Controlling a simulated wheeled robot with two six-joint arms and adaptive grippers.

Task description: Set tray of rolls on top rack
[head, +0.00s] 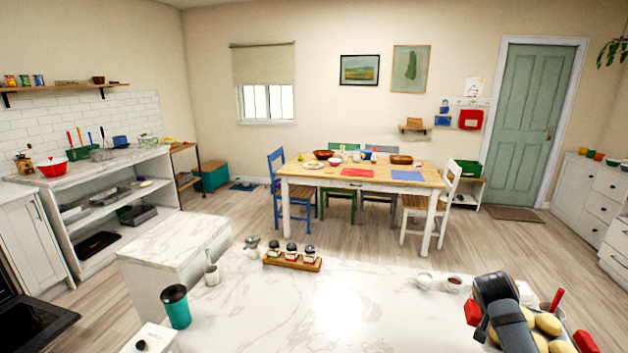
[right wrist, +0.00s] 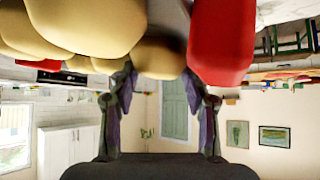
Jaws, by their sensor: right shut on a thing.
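The rolls (head: 547,323) are pale and round and lie at the lower right of the head view, over the marble counter. Red end pieces, seemingly the tray's handles (head: 585,342), show beside them; the tray's body is mostly hidden by rolls and my arm. My right gripper (head: 505,318) is dark and is at the left side of the rolls, shut on the tray. In the right wrist view, which is upside down, rolls (right wrist: 85,28) and a red handle (right wrist: 222,42) fill the top by the fingertips (right wrist: 163,78). My left gripper is out of view. No rack is clearly recognisable.
A dark appliance with an open door (head: 40,322) is at the lower left. A teal tumbler (head: 175,307), a wooden holder with jars (head: 292,261) and small bowls (head: 453,285) stand on the counter. The counter's middle is clear. A dining table (head: 340,178) stands beyond.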

